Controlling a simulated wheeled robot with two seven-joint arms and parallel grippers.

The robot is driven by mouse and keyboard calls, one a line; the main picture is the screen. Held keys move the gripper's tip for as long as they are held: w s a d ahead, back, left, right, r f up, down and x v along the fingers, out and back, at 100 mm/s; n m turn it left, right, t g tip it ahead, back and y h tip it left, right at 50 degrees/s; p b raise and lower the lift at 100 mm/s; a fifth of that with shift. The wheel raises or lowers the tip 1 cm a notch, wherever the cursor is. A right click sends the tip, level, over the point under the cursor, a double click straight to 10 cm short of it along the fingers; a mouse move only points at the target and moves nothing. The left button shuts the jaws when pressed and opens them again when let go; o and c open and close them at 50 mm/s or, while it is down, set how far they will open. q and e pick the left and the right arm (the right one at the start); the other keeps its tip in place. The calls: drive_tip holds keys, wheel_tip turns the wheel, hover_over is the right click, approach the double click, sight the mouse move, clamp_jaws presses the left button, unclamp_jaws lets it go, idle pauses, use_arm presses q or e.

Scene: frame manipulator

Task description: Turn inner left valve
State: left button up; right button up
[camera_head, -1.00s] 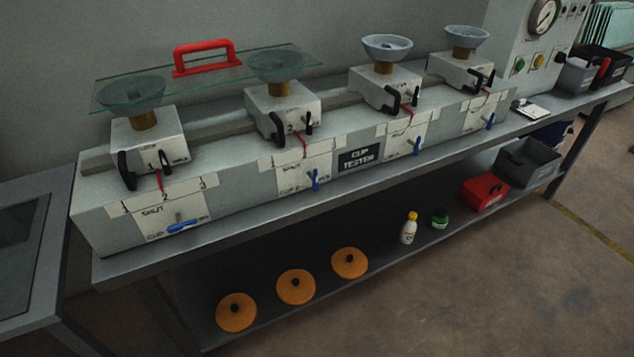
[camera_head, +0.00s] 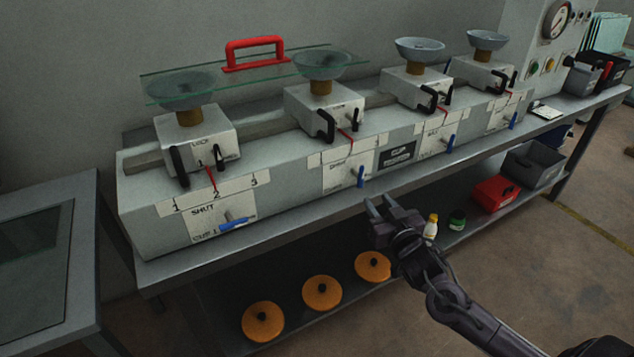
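The inner left valve (camera_head: 361,177) has a blue handle that stands upright on the front of the tester box, under the second cup from the left. My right gripper (camera_head: 379,203) is in front of the tester, a little below and right of that handle in the picture. Its two fingers are apart with nothing visible between them, and it does not appear to touch the handle. My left gripper is not in view.
The outer left valve (camera_head: 233,224) has its blue handle turned sideways. Two more blue handles stand upright to the right. A glass plate with a red handle (camera_head: 254,53) lies over the two left cups. Orange discs (camera_head: 322,292) and bottles are on the lower shelf.

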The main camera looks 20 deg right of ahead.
sight(362, 180)
drive_tip(key=shift+w+a+r+t+y, duration=0.15)
drive_tip(key=shift+w+a+r, duration=0.25)
drive_tip(key=shift+r, duration=0.2)
drive_tip(key=shift+w+a+r+t+y, duration=0.15)
drive_tip(key=shift+w+a+r, duration=0.15)
drive_tip(key=shift+r, duration=0.3)
drive_tip(key=w, duration=0.5)
drive_tip(key=shift+w+d+f, duration=0.1)
drive_tip(key=shift+w+d, duration=0.2)
drive_tip(key=shift+d, duration=0.1)
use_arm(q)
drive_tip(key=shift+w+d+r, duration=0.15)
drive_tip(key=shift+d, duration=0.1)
use_arm(e)
drive_tip(key=shift+w, duration=0.6)
drive_tip(key=shift+c, duration=0.2)
clamp_jaws()
